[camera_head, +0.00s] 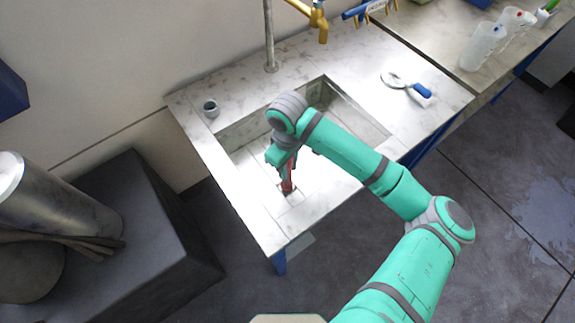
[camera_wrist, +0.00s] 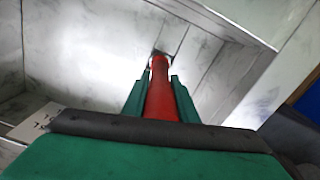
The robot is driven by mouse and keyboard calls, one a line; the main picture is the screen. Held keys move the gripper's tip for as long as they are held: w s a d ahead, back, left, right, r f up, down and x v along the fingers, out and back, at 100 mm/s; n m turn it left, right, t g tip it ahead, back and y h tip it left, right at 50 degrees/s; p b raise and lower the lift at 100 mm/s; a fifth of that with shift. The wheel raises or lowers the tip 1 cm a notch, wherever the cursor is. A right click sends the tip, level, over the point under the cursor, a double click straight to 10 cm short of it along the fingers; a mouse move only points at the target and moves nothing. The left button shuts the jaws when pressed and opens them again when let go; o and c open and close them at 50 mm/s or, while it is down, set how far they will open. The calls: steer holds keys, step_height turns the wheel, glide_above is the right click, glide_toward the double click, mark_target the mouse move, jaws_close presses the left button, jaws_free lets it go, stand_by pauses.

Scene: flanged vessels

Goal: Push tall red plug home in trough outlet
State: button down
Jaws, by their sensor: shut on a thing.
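The tall red plug (camera_wrist: 160,92) stands between the two green fingers of my gripper (camera_wrist: 160,84) in the wrist view, and the fingers are shut on it. Its far end is close to a small dark square opening, the outlet (camera_wrist: 158,53), in the trough floor. In the head view the plug (camera_head: 288,186) shows below my gripper (camera_head: 286,168), low in the marble trough (camera_head: 250,172), near its front left end. I cannot tell how deep the plug's end sits in the outlet; the contact is partly hidden by the plug.
Trough walls (camera_head: 345,100) rise around my gripper. A round tool with a blue handle (camera_head: 422,90) lies at right. A brass tap (camera_head: 318,20) and a metal post (camera_head: 269,40) stand behind.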

steer(key=shift+f, duration=0.45)
steer(key=c, duration=1.4)
jaws_free()
steer(key=shift+o, duration=0.2)
step_height(320, 180, up, 11)
steer(key=shift+f, duration=0.15)
steer(key=shift+a, duration=0.15)
